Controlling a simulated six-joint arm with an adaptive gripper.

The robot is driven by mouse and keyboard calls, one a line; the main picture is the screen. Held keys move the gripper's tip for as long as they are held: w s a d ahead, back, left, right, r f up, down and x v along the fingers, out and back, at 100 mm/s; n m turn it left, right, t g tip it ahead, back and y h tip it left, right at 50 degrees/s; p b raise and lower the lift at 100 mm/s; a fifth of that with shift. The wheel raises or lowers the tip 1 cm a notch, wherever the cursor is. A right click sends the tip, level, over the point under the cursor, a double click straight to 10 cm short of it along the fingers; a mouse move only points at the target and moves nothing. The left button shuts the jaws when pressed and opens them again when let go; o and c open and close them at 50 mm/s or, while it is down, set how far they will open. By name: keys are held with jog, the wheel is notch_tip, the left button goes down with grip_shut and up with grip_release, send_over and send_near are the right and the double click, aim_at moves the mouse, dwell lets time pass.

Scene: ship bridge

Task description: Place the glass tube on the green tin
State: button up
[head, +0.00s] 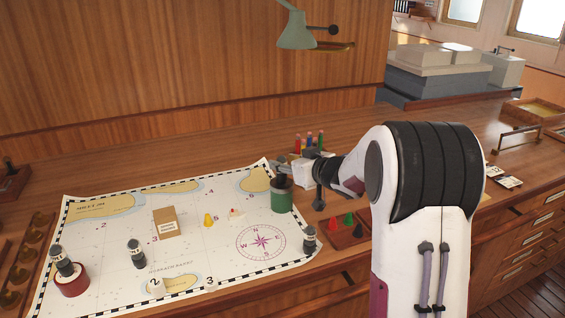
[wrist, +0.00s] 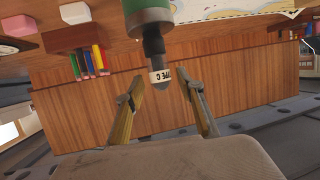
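The green tin (head: 282,202) stands upright on the right part of the chart. A dark glass tube (head: 281,182) with a pale label band stands on its top. In the wrist view the picture is upside down: the green tin (wrist: 147,14) is at the top and the tube (wrist: 153,45) points down from it, apparently touching it. My gripper (head: 288,167) is just above the tin. In the wrist view its two fingers (wrist: 165,84) are spread, one on each side of the tube's labelled end, with gaps on both sides. Similar dark tubes stand elsewhere on the chart.
One tube (head: 64,261) is on a red tin (head: 72,287), another (head: 136,253) at left centre, another (head: 310,239) near the right edge. A small box (head: 165,222) and yellow pawn (head: 208,220) stand between. Coloured pens (head: 310,139) are behind; a pawn tray (head: 345,238) is right.

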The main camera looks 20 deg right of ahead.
jog(key=v, duration=0.9)
jog(key=shift+s+r, duration=0.2)
jog(key=shift+s, duration=0.15)
jog(key=shift+r, duration=0.1)
dwell(0.5)
jog(key=s+a+r+m+g+h, duration=0.1)
jog(key=s+r+m+h, duration=0.15)
jog(key=s, duration=0.45)
jog(key=s+a+r+m+g+h, duration=0.1)
jog(key=s+r+g+h, duration=0.2)
jog(key=s, duration=0.4)
jog(key=s+a+f+g+y, duration=0.1)
jog(key=s+a+f, duration=0.2)
jog(key=s, duration=0.5)
jog(key=s+a+f+n+g+y, duration=0.1)
jog(key=s+a+f, duration=0.2)
jog(key=s+a, duration=0.2)
jog(key=s+a+f+g+y, duration=0.1)
jog(key=s+a, duration=0.4)
jog(key=s, duration=0.6)
jog(key=shift+f+g, duration=0.6)
jog(key=shift+f, duration=0.35)
